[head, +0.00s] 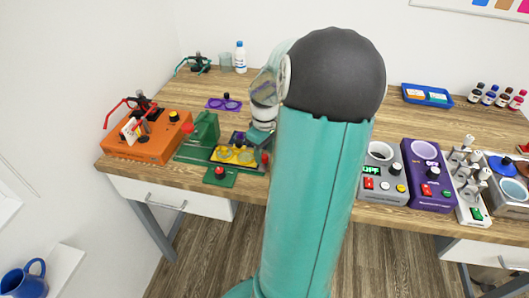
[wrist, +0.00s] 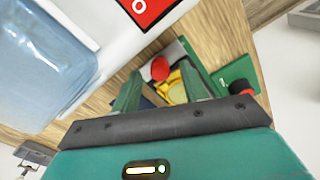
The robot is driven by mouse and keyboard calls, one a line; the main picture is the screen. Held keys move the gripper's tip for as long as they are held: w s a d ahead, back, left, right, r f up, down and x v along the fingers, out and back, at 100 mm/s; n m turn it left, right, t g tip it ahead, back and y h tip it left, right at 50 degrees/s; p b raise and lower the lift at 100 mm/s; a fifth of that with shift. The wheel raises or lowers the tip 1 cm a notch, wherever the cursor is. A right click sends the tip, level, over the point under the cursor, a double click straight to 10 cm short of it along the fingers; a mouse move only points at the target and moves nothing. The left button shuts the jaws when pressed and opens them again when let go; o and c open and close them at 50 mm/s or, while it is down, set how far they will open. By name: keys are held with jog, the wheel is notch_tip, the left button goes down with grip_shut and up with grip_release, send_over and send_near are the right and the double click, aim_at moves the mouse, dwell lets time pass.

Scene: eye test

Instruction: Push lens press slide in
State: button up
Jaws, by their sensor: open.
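The lens press (head: 203,133) is a green device on the left half of the wooden table. Its yellow slide (head: 235,155), with two round lens places, lies at its right on a dark base. A red knob (head: 265,157) is at the slide's right end. The slide also shows as a yellow patch (wrist: 175,92) in the wrist view, with a red knob (wrist: 160,68) beside it. My gripper (wrist: 158,72) is open, its two green fingers either side of the yellow patch. I cannot tell whether they touch anything. My arm hides part of the head view.
An orange device (head: 147,140) stands left of the press. A green plate with a red button (head: 220,174) lies in front. A purple tray (head: 222,104) is behind. A blue-tinted clear body (wrist: 45,55) and red-marked white panel (wrist: 145,8) fill the wrist view's upper left.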

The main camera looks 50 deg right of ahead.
aim_at(237, 155)
jog(key=shift+f, duration=0.4)
grip_shut()
jog(key=w+a, duration=0.1)
jog(key=w, duration=0.1)
jog(key=w+a, duration=0.1)
jog(key=w, duration=0.2)
jog(key=w+a, duration=0.1)
jog(key=w, duration=0.2)
jog(key=shift+w+a, duration=0.1)
jog(key=shift+a, duration=0.15)
jog(key=shift+w+r, duration=0.1)
grip_release()
jog(key=shift+w+a, duration=0.1)
jog(key=shift+s, duration=0.2)
notch_tip(237, 155, up, 14)
dwell(0.4)
